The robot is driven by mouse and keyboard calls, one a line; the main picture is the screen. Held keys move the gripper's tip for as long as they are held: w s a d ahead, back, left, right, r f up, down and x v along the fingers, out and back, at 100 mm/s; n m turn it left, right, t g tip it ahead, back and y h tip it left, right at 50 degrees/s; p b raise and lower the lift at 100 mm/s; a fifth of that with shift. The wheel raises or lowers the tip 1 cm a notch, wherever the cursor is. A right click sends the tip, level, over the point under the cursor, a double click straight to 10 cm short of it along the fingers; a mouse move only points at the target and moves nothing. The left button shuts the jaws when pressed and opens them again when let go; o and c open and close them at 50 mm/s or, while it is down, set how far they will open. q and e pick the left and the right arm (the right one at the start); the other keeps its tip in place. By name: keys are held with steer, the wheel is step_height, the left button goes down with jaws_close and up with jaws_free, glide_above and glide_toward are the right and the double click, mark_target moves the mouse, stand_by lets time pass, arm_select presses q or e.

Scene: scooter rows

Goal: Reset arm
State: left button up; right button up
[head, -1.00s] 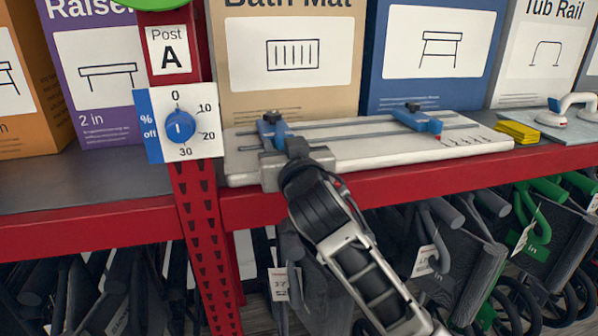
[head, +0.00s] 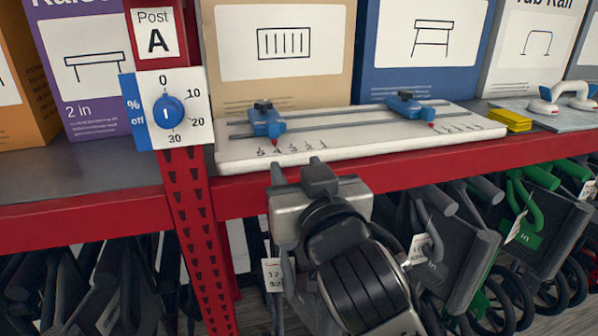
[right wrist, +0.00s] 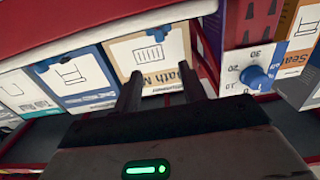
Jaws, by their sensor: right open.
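My right gripper (head: 298,172) is open and empty, in front of the red shelf edge and just below a white slide board (head: 350,148). Its two fingers are apart and also show in the right wrist view (right wrist: 162,82). On the board's rails sit a left blue slider (head: 266,121) and a right blue slider (head: 410,106), each with a red tip. The gripper touches neither slider. A scale with numbers is printed near the left slider. My left gripper is not in view.
A blue dial (head: 168,112) on a white plate hangs on the red post (head: 183,200), its mark pointing up towards 0. Boxes (head: 278,50) stand behind the board. A yellow block (head: 510,121) lies right of it.

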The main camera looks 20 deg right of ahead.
steer(key=shift+f, duration=0.1)
steer(key=s+d+f+n+g+y, duration=0.1)
steer(key=s+f+g, duration=0.25)
steer(key=f, duration=0.65)
steer(key=s+d+f+n+g, duration=0.1)
steer(key=s+f+g, duration=0.25)
steer(key=f, duration=0.65)
steer(key=s+d+f+n+g+y, duration=0.1)
steer(key=s+f+g, duration=0.6)
steer(key=s+f, duration=0.5)
steer(key=w+a+f+t+y, duration=0.3)
steer(key=w+a+t, duration=0.2)
steer(key=a+t, duration=0.1)
steer(key=shift+w+f+n+t, duration=0.25)
steer(key=shift+f+n+t, duration=0.1)
steer(key=shift+n+t, duration=0.05)
